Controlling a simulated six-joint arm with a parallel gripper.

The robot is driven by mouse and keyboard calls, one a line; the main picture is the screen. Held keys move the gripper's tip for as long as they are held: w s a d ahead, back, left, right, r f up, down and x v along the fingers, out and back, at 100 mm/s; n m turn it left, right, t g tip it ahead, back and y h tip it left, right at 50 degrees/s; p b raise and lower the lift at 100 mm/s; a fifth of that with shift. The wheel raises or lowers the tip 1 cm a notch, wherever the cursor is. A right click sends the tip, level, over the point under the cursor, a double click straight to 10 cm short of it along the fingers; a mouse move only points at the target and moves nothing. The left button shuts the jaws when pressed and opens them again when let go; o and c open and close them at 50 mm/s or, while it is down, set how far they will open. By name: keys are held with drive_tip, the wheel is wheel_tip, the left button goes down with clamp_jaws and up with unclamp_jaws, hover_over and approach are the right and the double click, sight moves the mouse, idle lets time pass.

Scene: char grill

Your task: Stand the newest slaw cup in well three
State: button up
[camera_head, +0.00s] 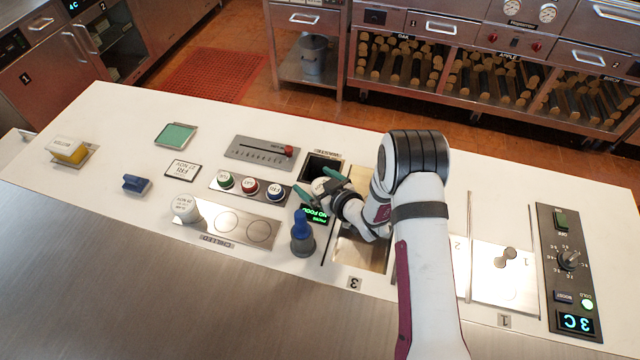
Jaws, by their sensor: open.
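One white cup (185,208) stands on the left end of the steel strip marked CHILLED (205,237). Its label is too small to read surely. Two empty ring marks lie to its right on that strip. An opening marked 3 (350,250) lies right of centre, with bare metal showing inside; my arm hides part of it. My gripper (318,188), with green fingertips, is open over the counter in front of the dark waste opening, well to the right of the cup. A pale patch shows between the fingers; I cannot tell whether it is the palm or an object.
A blue-topped grey tool (302,238) stands between the strip and opening 3. A button panel (250,187), a slider panel (262,151), a date card (182,170), a blue clip (136,184) and a green tray (175,135) lie around. Lid 1 (505,277) is closed at right.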

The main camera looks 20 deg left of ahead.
drive_tip(key=v, duration=1.2)
drive_tip(key=d+h, duration=0.1)
drive_tip(key=w+d+r+m, duration=0.1)
drive_tip(key=w+d+r+h, duration=0.1)
drive_tip(key=d, duration=0.1)
drive_tip(key=shift+w+m+t+h, duration=0.1)
drive_tip(key=shift+m+t+h, duration=0.2)
drive_tip(key=s+d+r+m+g+h, duration=0.2)
drive_tip(key=s+d+r+m+h, duration=0.25)
drive_tip(key=d, duration=0.25)
drive_tip(key=s+d+r+m+g+h, duration=0.25)
drive_tip(key=s+d+r+m, duration=0.2)
drive_tip(key=d, duration=0.25)
drive_tip(key=s+a+r+m+g, duration=0.2)
drive_tip(key=s+r, duration=0.1)
drive_tip(key=s, duration=0.7)
drive_tip(key=s+a+r+m+g+y, duration=0.1)
drive_tip(key=s+a+r+m+g, duration=0.1)
drive_tip(key=s, duration=0.8)
drive_tip(key=shift+s+r+m+y, duration=0.25)
drive_tip(key=shift+r+m+y, duration=0.1)
drive_tip(key=shift+m, duration=0.35)
drive_tip(key=shift+w+g, duration=0.1)
drive_tip(key=shift+g, duration=0.15)
